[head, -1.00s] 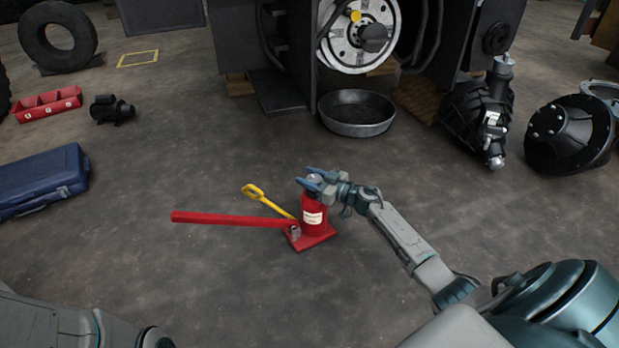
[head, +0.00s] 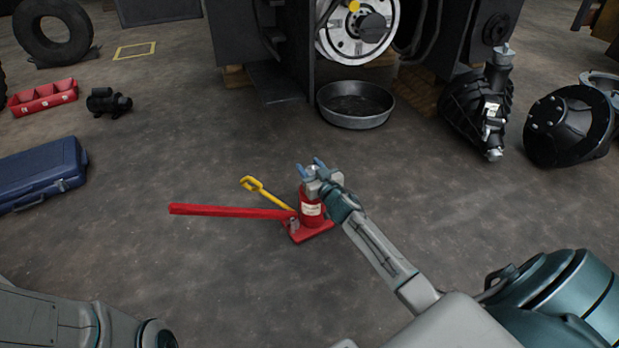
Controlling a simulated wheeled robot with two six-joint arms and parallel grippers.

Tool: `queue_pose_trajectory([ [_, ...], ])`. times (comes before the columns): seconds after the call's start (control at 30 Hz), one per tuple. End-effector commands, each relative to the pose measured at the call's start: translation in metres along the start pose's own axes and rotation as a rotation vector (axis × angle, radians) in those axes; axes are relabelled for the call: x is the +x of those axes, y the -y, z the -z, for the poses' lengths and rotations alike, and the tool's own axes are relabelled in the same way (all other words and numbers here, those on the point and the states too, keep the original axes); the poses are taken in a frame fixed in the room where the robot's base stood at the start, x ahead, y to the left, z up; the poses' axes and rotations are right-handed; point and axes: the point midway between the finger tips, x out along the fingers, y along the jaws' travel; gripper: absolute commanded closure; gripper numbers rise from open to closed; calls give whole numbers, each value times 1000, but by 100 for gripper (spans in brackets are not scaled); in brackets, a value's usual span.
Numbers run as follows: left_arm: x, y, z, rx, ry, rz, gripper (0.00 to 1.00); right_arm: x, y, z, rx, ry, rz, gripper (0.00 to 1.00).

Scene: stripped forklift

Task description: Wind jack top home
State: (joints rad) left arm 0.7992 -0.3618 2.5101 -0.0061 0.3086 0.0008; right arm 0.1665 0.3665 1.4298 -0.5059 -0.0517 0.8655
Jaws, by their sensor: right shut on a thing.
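The red bottle jack (head: 311,210) with a white label stands upright on its red base plate on the floor, near the middle of the head view. A long red handle (head: 225,211) sticks out from it to the left. My right gripper (head: 313,169) is at the top of the jack, shut on the jack top, with its two blue-grey fingers pointing away from me. The fingers and gripper body hide most of the jack top. My left gripper is not in view.
A yellow-handled tool (head: 262,190) lies on the floor just left of the jack. A round metal pan (head: 355,119) sits behind it by the forklift (head: 270,60). A blue case (head: 42,172) lies at the left. The floor around the jack is otherwise clear.

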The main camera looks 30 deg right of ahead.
Motion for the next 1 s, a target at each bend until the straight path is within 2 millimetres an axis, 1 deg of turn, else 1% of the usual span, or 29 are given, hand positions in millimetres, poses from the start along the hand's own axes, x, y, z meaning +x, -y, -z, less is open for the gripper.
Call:
queue_pose_trajectory([
  [0.03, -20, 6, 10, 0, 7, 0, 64, 2, 1, -7, -1, -9, -20, 80],
  [0.1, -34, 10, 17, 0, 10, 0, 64, 2, 0, -8, -2, -8, -55, 80],
  [0.2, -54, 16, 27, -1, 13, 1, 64, 1, 0, -8, -2, -7, -107, 80],
  [0.3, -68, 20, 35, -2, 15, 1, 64, 1, -1, -5, -1, -6, -158, 80],
  [0.4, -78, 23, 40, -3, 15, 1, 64, 0, -2, -4, 0, -4, -211, 80],
  [0.5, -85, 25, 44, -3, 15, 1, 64, 0, -3, -2, 0, -3, -267, 80],
  [0.7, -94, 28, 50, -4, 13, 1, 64, -1, -5, 1, 3, -2, -397, 80],
  [1.0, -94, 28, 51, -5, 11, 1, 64, -2, -9, 4, 2, -2, -589, 80],
])
